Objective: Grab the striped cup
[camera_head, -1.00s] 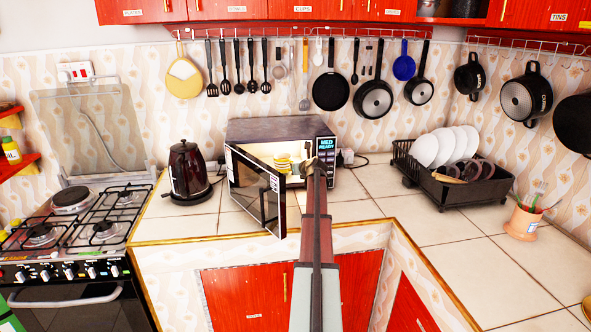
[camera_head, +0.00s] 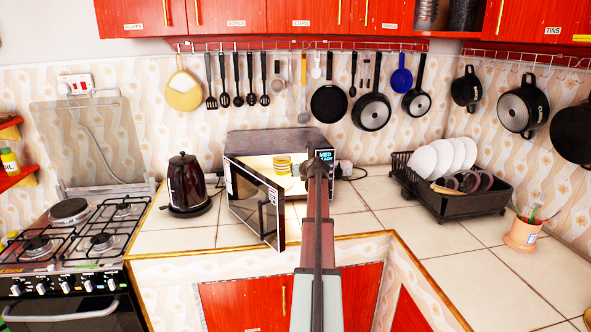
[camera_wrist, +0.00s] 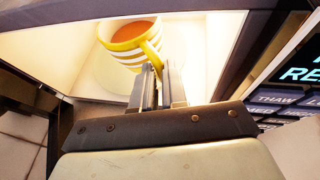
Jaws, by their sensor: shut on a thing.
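The striped cup (camera_wrist: 130,40) is yellow and white, with an orange-brown drink in it. It also shows in the head view (camera_head: 283,165), inside the open microwave (camera_head: 262,143). My gripper (camera_wrist: 156,75) reaches into the microwave and its fingers are shut on the cup's handle side. The cup looks upright over the pale microwave floor. I cannot tell whether it touches that floor. In the head view my arm hides part of the microwave's front and the gripper's fingertips.
The microwave door (camera_head: 257,203) stands open to the left of my arm. The control panel (camera_wrist: 291,98) is close to the right of the gripper. A kettle (camera_head: 187,184) stands to the left, a dish rack (camera_head: 462,200) to the right.

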